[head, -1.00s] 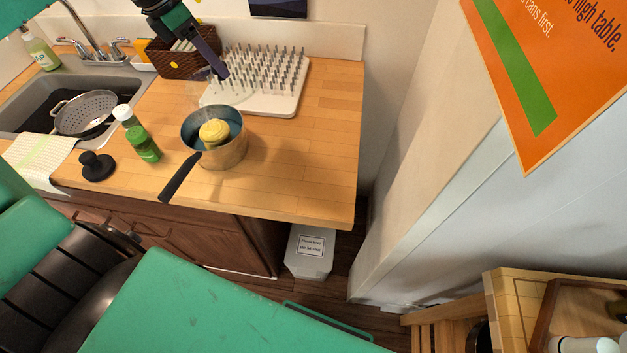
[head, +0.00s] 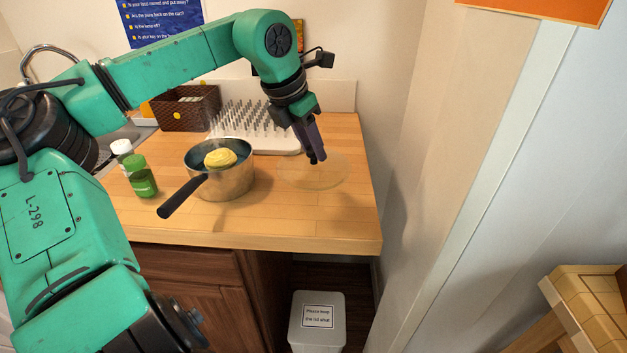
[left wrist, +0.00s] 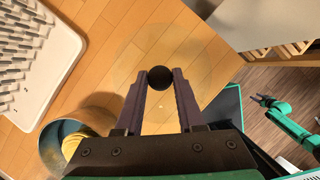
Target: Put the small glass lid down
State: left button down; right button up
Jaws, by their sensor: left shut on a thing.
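My left gripper (head: 317,160) is shut on the dark round knob (left wrist: 160,78) of the small glass lid. The clear lid (head: 312,174) is level, at or just above the wooden counter, right of the pot; I cannot tell whether it touches. In the left wrist view the lid (left wrist: 180,55) is a faint disc around the knob. The steel pot (head: 236,182) holds a yellow thing (head: 220,158) and stands apart from the lid.
A white pegged drying rack (head: 255,128) and a brown basket (head: 186,108) stand behind. The pot's dark handle (head: 182,197) points to the front left.

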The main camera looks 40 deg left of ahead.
aim_at(308, 165)
pick_arm(q)
notch_tip(308, 165, down, 7)
jog(key=shift+r, duration=0.2)
jog(key=shift+d+f+b, duration=0.1)
jog(key=shift+b, duration=0.25)
jog(key=c, duration=0.5)
grip_release()
pick_arm(e)
jog(key=shift+s+d+f, duration=0.2)
jog(key=shift+s+f, duration=0.25)
pick_arm(q)
jog(key=shift+r, duration=0.3)
jog(key=v, duration=1.2)
jog(key=shift+f, duration=0.1)
